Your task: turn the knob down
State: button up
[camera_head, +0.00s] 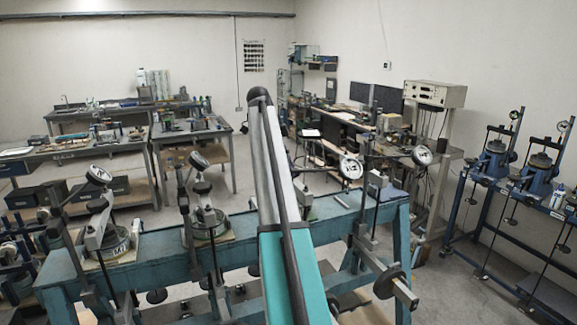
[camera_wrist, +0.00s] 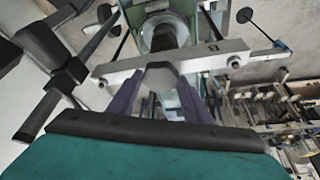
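In the wrist view a dark, faceted block that looks like the knob (camera_wrist: 162,76) sits at the middle of a pale metal bar (camera_wrist: 215,54). My gripper (camera_wrist: 162,84) has its two purplish fingers apart, one on each side of this block. I cannot tell whether the fingers touch it. A dark round cylinder (camera_wrist: 163,37) lies behind the bar. In the head view my grey and teal arm rises through the middle and hides my gripper. I cannot pick out the knob there with certainty.
A blue-green bench (camera_head: 150,262) carries several lever frames with round dials, such as the dial (camera_head: 350,167) right of my arm. Levers and round weights stick out in front of it. A blue stand (camera_head: 475,225) with more devices is at right. Floor shows between the benches.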

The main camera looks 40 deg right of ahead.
jog(key=o, duration=0.4)
jog(key=shift+s+f+n+t+b, duration=0.1)
jog(key=shift+f+n+t+b, duration=0.15)
jog(key=shift+n+b, duration=1.35)
